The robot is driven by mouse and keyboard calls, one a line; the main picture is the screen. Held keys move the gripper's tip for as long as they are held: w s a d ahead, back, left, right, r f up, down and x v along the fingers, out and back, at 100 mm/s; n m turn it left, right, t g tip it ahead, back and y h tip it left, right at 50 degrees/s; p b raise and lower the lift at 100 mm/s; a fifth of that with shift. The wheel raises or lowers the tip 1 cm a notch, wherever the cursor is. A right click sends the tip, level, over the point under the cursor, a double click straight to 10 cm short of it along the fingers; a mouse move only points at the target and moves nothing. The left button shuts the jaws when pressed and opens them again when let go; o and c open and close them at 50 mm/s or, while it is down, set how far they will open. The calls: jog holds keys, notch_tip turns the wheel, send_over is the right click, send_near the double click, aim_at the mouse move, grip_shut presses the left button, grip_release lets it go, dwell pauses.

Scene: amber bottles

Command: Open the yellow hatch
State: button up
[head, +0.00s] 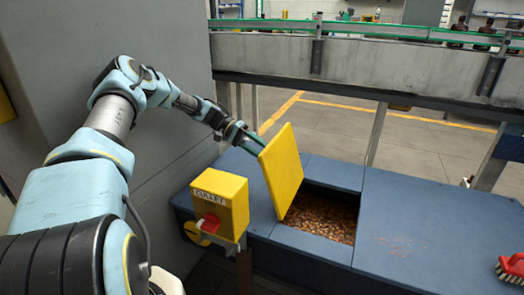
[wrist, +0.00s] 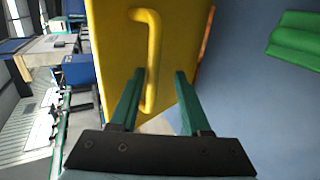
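The yellow hatch (head: 281,172) stands raised and tilted on the blue bench, with the opening beside it uncovered and full of brown pieces (head: 323,214). My gripper (head: 256,143) is at the left face of the raised hatch, its tips partly hidden at the panel. In the wrist view the yellow hatch (wrist: 115,50) fills the middle, with its bent yellow handle (wrist: 154,50). The two green fingers of my gripper (wrist: 160,75) are apart. The handle's lower part lies between them, nearer the left finger, with a clear gap to the right finger.
A yellow box labelled CULLET (head: 222,200) with a red knob (head: 210,223) stands in front of the bench, left of the opening. A red brush (head: 511,267) lies at the bench's right end. A conveyor (head: 400,62) runs behind. The bench top (head: 420,220) is mostly clear.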

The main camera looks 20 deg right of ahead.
jog(key=shift+r, duration=0.2)
notch_tip(320, 180, up, 10)
dwell(0.4)
jog(key=shift+f, duration=0.1)
